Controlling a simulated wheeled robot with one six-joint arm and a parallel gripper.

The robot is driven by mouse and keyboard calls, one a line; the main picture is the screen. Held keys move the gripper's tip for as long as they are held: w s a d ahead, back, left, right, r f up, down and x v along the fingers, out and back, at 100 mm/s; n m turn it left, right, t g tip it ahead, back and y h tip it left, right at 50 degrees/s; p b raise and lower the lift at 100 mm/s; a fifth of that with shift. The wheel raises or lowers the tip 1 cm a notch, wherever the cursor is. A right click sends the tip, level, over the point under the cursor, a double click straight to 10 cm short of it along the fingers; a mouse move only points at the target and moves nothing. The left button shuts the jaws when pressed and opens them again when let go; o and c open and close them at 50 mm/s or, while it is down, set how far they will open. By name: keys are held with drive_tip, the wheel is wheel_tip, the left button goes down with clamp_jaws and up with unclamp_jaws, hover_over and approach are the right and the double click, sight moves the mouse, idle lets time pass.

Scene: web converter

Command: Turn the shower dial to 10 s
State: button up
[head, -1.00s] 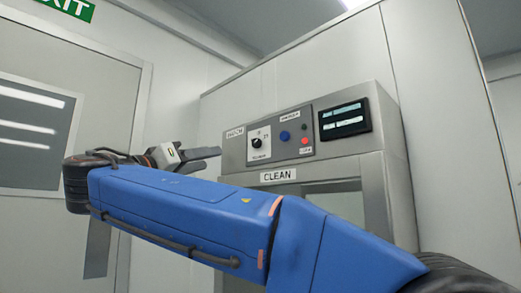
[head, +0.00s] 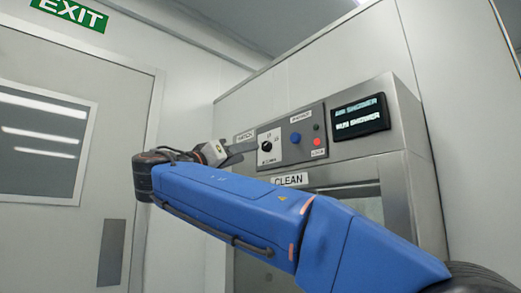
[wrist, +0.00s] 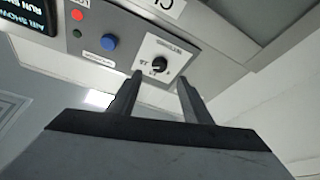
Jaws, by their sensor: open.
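The shower dial is a small black knob (head: 267,147) on a white square plate, on the grey control panel in the head view. In the wrist view the dial (wrist: 158,63) shows upside down, with small printed marks around it that are too small to read surely. My gripper (head: 250,148) is at the left of the dial plate in the head view. In the wrist view its two fingers (wrist: 158,88) are apart and empty, with the dial just beyond and between their tips. I cannot tell whether a finger touches the panel.
Right of the dial are a blue button (head: 295,138), a red button (head: 317,142) and a lit display (head: 359,117) reading "AIR SHOWER" and "RUN SHOWER". A "CLEAN" label (head: 289,180) sits below, above a hatch window. A grey door (head: 75,65) stands at the left.

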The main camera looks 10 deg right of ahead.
sight(265, 147)
drive_tip(key=x, duration=0.8)
drive_tip(key=shift+d+r, duration=0.1)
drive_tip(key=c, duration=1.1)
